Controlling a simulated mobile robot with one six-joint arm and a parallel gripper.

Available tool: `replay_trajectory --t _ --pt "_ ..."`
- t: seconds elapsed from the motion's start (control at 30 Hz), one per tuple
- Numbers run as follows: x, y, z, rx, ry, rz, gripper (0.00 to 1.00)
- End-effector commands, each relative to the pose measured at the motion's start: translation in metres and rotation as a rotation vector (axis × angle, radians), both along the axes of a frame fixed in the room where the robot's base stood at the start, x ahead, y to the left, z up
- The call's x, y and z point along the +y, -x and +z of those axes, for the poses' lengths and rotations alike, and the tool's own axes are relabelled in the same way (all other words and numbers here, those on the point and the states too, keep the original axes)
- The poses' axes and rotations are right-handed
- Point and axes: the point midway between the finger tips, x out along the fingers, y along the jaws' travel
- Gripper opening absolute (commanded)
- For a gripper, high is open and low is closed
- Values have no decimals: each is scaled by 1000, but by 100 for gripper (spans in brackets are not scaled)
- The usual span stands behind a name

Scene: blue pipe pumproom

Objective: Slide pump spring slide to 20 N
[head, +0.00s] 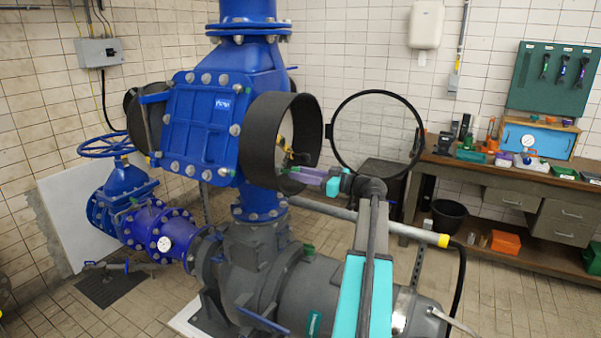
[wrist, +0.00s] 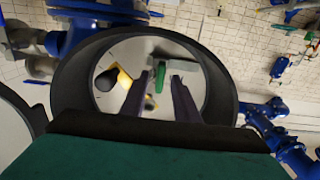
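A black round housing (head: 257,140) sticks out from the blue pump body (head: 210,120), its mouth open. My gripper (head: 293,172), with purple fingers, reaches into that mouth from the right. In the wrist view, the housing's black rim (wrist: 221,68) surrounds my two fingers (wrist: 161,84), which stand apart. A small green piece (wrist: 159,79) shows between the fingertips, in front of a grey block (wrist: 182,66). It may be the spring slide; I cannot tell whether the fingers touch it. A yellow part with a black knob (wrist: 106,79) lies left of the fingers. No newton scale is readable.
The round glazed cover (head: 376,134) stands swung open right of the housing, close to my arm. A grey pipe with a yellow end (head: 437,239) runs below. A workbench (head: 480,175) with tools stands at the right wall. A blue handwheel valve (head: 108,146) is left.

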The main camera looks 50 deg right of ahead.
Motion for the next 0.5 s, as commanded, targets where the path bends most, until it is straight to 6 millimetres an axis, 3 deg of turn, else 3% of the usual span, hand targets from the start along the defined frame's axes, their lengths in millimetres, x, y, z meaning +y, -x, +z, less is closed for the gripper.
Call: replay_trajectory --t 0.3,0.47,0.5 --pt "0 -2 0 0 0 0 28" --pt "0 -1 0 0 0 0 1" --pt "0 -1 0 0 0 0 0"
